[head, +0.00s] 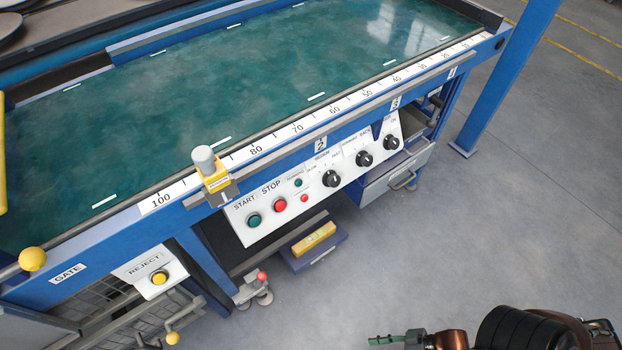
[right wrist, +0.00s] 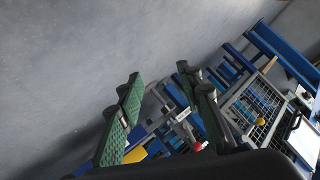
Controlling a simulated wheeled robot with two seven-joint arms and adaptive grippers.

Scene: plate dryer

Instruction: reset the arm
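My right arm comes in at the bottom right of the head view, over the floor. Part of its green right gripper (head: 390,340) shows at the bottom edge, in front of the machine and apart from it. In the right wrist view my right gripper (right wrist: 158,82) has its two green fingers spread, with nothing between them. My left arm and left gripper are not in view.
A blue-framed machine with a green conveyor belt (head: 250,80) fills the upper left. Its front has a control panel (head: 243,222) with buttons and knobs, a yellow reject button (head: 159,277), a drawer (head: 398,178) and a yellow-topped pedal (head: 314,238). Grey floor (head: 500,210) at right is clear.

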